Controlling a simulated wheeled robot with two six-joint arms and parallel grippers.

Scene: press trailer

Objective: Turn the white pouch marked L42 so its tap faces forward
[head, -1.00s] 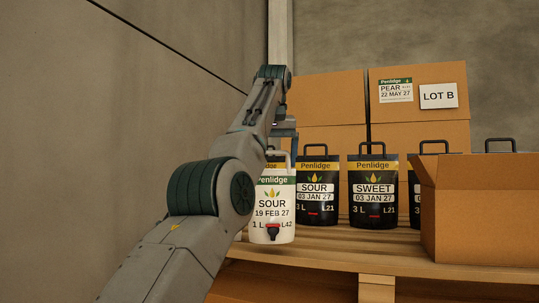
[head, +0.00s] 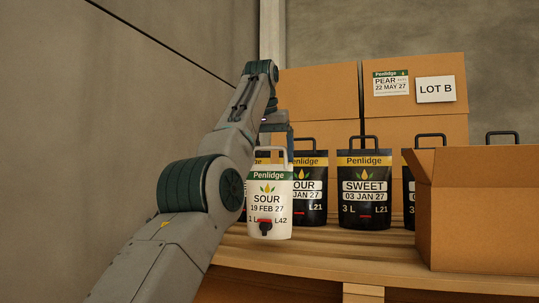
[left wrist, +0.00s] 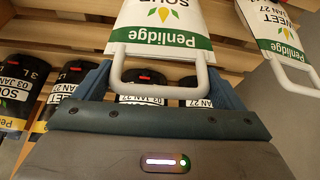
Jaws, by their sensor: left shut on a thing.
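The white pouch marked L42 (head: 268,205) stands upright at the left of the wooden pallet, with a green Penlidge band and SOUR, 19 FEB 27 on its front. Its dark tap (head: 265,228) shows low on the side towards the head camera. My left gripper (head: 276,142) is above the pouch, shut on its white handle. The left wrist view shows the handle (left wrist: 117,68) between the blue fingers, with the pouch top (left wrist: 165,36) beyond. Whether the pouch base touches the pallet I cannot tell. My right gripper is in neither view.
Black pouches SOUR (head: 309,190) and SWEET (head: 364,192) stand close to the right. An open cardboard box (head: 480,215) is at the pallet's front right; tall cartons (head: 320,105) stand behind. A second white pouch (left wrist: 279,35) shows in the left wrist view. A concrete wall is left.

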